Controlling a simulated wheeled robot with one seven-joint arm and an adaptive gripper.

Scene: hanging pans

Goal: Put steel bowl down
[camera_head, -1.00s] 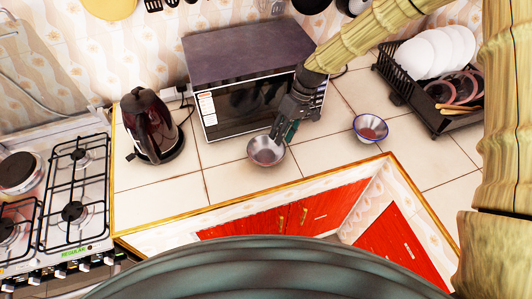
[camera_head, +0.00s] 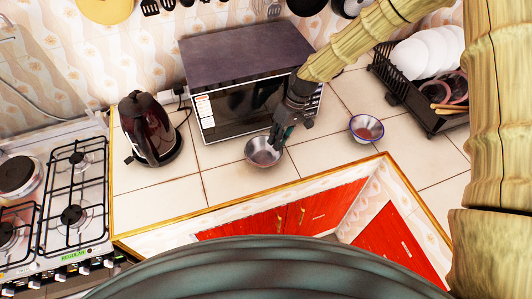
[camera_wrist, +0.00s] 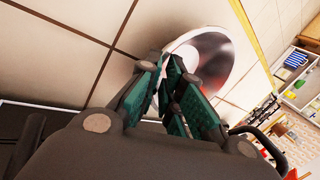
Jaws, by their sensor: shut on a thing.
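The steel bowl (camera_head: 263,152) is upright at the tiled counter (camera_head: 232,184), in front of the microwave. It also shows in the wrist view (camera_wrist: 218,55), beyond the fingers. My gripper (camera_head: 277,138) reaches down from the upper right and is shut on the bowl's right rim. In the wrist view my gripper's green-padded fingers (camera_wrist: 172,78) meet at the near rim and hide part of it. I cannot tell for sure whether the bowl's base touches the counter.
A microwave (camera_head: 240,105) stands just behind the bowl. A dark kettle (camera_head: 149,128) is to the left, beside the gas stove (camera_head: 72,190). A blue-rimmed bowl (camera_head: 366,128) is to the right, before a dish rack (camera_head: 420,95). Counter tiles left of the bowl are clear.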

